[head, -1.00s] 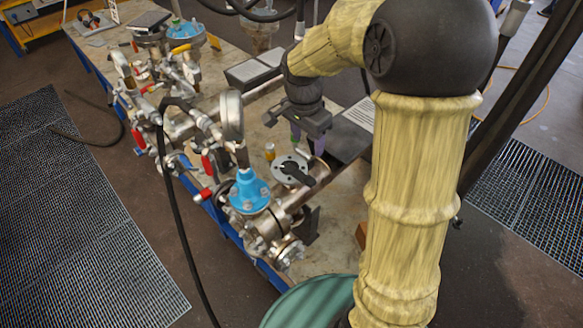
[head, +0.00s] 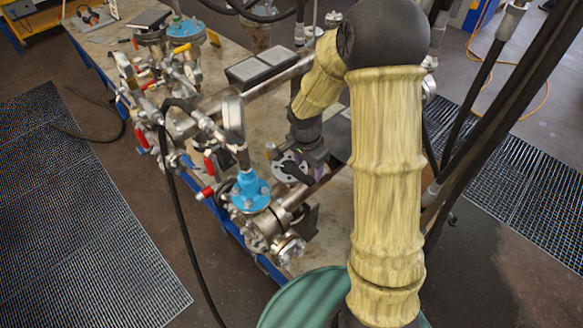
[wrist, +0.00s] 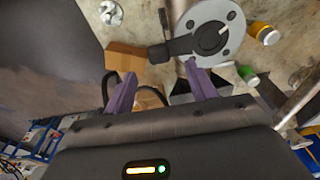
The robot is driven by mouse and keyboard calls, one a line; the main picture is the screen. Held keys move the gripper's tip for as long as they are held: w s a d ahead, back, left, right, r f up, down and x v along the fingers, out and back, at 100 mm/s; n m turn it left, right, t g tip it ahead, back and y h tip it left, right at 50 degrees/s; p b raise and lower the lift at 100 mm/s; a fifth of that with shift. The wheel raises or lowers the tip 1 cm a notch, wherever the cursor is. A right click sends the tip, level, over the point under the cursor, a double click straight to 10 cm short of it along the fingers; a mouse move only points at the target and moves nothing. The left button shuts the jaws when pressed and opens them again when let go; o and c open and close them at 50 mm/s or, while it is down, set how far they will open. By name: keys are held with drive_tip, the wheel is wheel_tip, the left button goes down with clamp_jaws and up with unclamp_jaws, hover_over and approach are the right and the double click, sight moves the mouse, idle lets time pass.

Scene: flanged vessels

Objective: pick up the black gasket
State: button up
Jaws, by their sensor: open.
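The black gasket (wrist: 207,39) lies on a grey round flange (wrist: 232,22) with bolt holes, and its black tab sticks out to the left in the wrist view. In the head view the gasket (head: 296,172) shows on the flange beside the blue-topped fitting, partly behind my gripper. My gripper (wrist: 160,68) is open, its two purple fingers apart and empty. In the wrist view the tab's end shows just beyond the gap between the fingertips. I cannot tell the height left between fingers and tab.
A blue-topped fitting (head: 249,190) and a pressure gauge (head: 233,118) stand left of the flange. A yellow-capped bottle (wrist: 264,33) and a green-capped bottle (wrist: 247,74) are beside it. A brown block (wrist: 125,60) lies on the bench. Dark trays (head: 262,66) lie further back.

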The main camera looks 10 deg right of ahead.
sight(309, 178)
drive_tip(key=shift+f+p, duration=0.55)
drive_tip(key=shift+f, duration=0.05)
drive_tip(key=shift+w+d+f+p, duration=0.15)
drive_tip(key=shift+f+p, duration=0.55)
drive_tip(key=shift+f, duration=1.35)
drive_tip(key=c, duration=0.9)
